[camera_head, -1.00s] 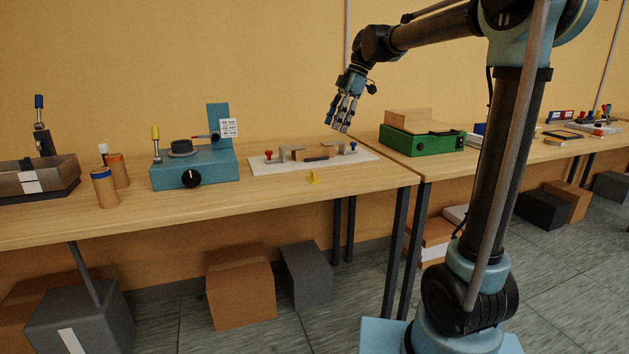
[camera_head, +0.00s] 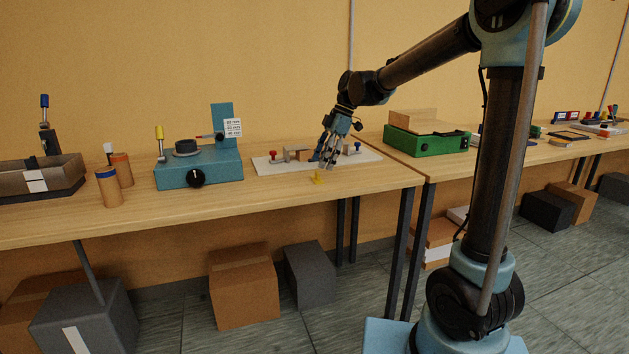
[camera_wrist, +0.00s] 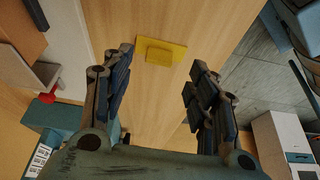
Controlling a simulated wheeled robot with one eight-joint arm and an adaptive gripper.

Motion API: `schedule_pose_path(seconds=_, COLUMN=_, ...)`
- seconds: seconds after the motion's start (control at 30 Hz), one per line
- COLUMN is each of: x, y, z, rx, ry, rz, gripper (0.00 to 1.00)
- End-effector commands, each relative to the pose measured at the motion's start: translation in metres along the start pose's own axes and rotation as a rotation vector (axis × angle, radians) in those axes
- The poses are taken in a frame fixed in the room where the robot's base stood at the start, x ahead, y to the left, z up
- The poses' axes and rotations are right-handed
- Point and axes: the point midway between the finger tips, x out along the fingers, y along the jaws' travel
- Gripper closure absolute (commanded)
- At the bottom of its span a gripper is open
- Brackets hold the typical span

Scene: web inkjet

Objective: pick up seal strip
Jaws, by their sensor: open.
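My gripper (camera_head: 326,162) is low over the front of the white board (camera_head: 268,164), its fingers apart and empty. In the wrist view, wood tabletop shows between the fingers of my gripper (camera_wrist: 161,60). A small yellow piece (camera_head: 318,178) stands on the table in front of the board. In the wrist view, the yellow piece (camera_wrist: 161,51) is a flat plate with a raised block, beyond and between the fingertips. I cannot clearly make out a seal strip now; the dark strip seen earlier on the board is hidden by my gripper.
Clamps with a red knob (camera_head: 273,155) and a blue knob (camera_head: 357,146) stand on the board. A blue device (camera_head: 200,170) is to the left, a green device (camera_head: 428,142) to the right. The table's front edge is close.

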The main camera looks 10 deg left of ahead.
Motion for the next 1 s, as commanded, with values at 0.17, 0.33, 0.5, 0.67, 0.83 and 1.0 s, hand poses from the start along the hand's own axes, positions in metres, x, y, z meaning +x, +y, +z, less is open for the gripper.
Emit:
schedule_pose_path(seconds=0.17, x=0.026, y=0.0, z=-0.003, rx=-0.002, ry=0.0, rz=-0.001, gripper=0.47)
schedule_pose_path(seconds=0.33, x=0.04, y=0.0, z=-0.002, rx=0.0, ry=0.0, rz=-0.001, gripper=0.47)
schedule_pose_path(seconds=0.5, x=0.042, y=0.0, z=-0.002, rx=0.0, ry=0.0, rz=0.0, gripper=0.47)
schedule_pose_path(seconds=0.67, x=0.041, y=0.0, z=-0.002, rx=0.0, ry=0.0, rz=0.0, gripper=0.63)
schedule_pose_path(seconds=0.83, x=0.041, y=0.0, z=-0.001, rx=0.001, ry=0.0, rz=0.0, gripper=0.83)
schedule_pose_path(seconds=1.0, x=0.041, y=0.0, z=-0.001, rx=0.001, ry=0.0, rz=0.0, gripper=0.83)
